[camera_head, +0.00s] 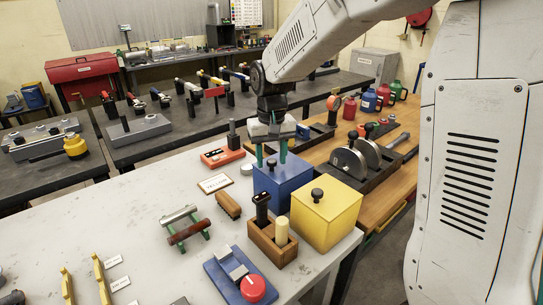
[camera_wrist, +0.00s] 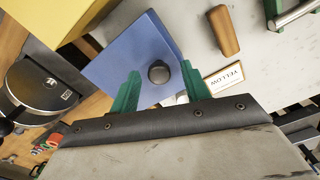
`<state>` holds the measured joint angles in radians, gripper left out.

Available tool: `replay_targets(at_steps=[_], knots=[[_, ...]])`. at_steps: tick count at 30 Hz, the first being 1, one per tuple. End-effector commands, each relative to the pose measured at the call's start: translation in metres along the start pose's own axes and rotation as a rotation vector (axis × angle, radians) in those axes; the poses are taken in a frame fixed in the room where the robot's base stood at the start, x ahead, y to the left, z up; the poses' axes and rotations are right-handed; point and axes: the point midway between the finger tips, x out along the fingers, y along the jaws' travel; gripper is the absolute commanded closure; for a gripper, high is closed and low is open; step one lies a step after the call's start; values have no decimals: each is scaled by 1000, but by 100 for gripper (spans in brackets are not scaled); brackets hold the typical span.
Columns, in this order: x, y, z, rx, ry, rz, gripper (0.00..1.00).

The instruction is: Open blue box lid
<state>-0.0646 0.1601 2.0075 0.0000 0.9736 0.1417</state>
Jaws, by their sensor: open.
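The blue box (camera_head: 285,187) stands on the white bench next to the yellow box (camera_head: 326,214). Its lid is on and has a dark round knob (camera_head: 271,164). My gripper (camera_head: 270,158) is right above the blue box, pointing down, with its two green fingers parted. In the wrist view the blue box lid (camera_wrist: 125,58) lies beneath my gripper (camera_wrist: 160,90), and the knob (camera_wrist: 158,72) shows between and slightly beyond the open fingers. The fingers appear on either side of the knob; whether they touch it I cannot tell.
The yellow box with a black knob stands close on the right. A wooden holder (camera_head: 262,243) stands in front, and a red device (camera_head: 222,157) lies behind left. A dark tray with round gauges (camera_head: 350,163) is at the right.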

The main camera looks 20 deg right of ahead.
Motion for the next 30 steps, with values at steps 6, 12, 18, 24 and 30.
replay_targets(at_steps=[6, 12, 18, 24, 30], knots=[[0, 1, 0, 1, 0, 0, 70], [0, 1, 0, 2, 0, 0, 100], [-2, 2, 0, 4, -8, -18, 100], [-11, 7, -2, 5, -38, -94, 100], [-25, 10, -5, -5, -97, -234, 100]])
